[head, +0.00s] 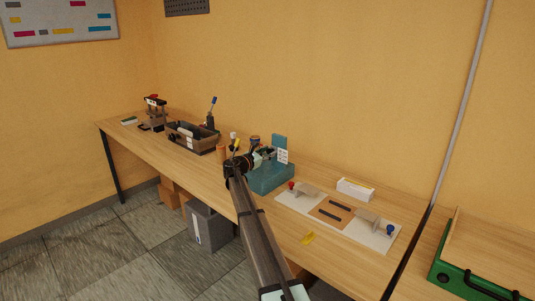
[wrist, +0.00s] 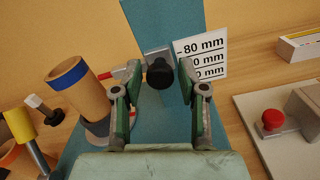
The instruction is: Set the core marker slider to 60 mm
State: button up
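The marker slider is a grey block with a round black knob (wrist: 160,74) on a teal upright post (wrist: 165,22). A white scale card (wrist: 205,57) beside the post reads 80 mm at the top; the lower labels are partly hidden by a finger. The exact slider reading cannot be told from this angle. My gripper (wrist: 157,79) is open, one finger on each side of the knob, with no clear contact. In the head view my gripper (head: 241,163) is at the teal stand (head: 270,180), and the scale card (head: 282,156) stands behind it.
A brown core tube with a blue band (wrist: 80,88) stands close left of my gripper. A white board with a red knob (wrist: 273,118) is at the right. A yellow-topped tool (wrist: 20,127) is at the far left. The front bench strip is mostly clear.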

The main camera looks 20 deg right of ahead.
grip_shut()
jog(key=shift+f+b, duration=0.5)
jog(key=shift+f, duration=0.55)
jog(key=o, duration=0.5)
grip_release()
jog(key=shift+r, duration=0.1)
jog(key=shift+o, duration=0.2)
jog(key=v, duration=1.2)
